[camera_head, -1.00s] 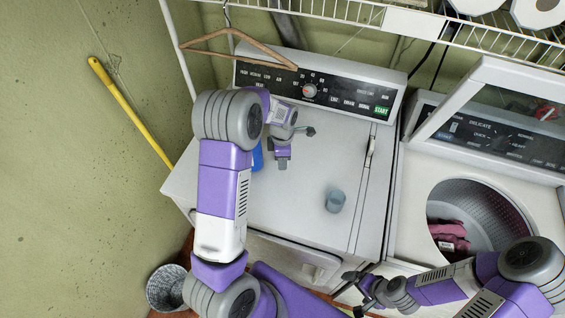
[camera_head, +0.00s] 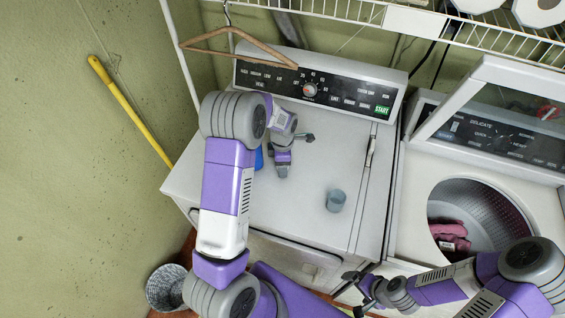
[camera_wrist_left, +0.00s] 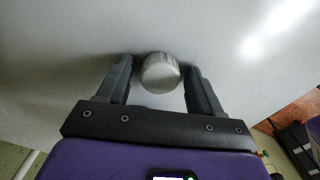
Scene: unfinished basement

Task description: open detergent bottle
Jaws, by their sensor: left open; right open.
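A blue object (camera_head: 258,158), probably the detergent bottle, stands on the left machine's top, mostly hidden behind my left arm. A small grey-blue cap-like cylinder (camera_head: 336,201) stands apart from it on the same top. My left gripper (camera_head: 296,156) is open and empty above the top, between the two. In the left wrist view a round grey cap with a ribbed side (camera_wrist_left: 161,73) shows between the open fingers of the left gripper (camera_wrist_left: 160,75), with gaps on both sides. I cannot tell for sure whether it is that cylinder. My right gripper (camera_head: 351,290) is open, in front of the machines.
The left machine's white top (camera_head: 310,235) is otherwise clear. Its control panel (camera_head: 318,88) rises behind. On the right is an open washer (camera_head: 478,225) with pink cloth inside. A wooden hanger (camera_head: 235,45) hangs from a wire shelf (camera_head: 460,32). A grey basket (camera_head: 167,288) stands at lower left.

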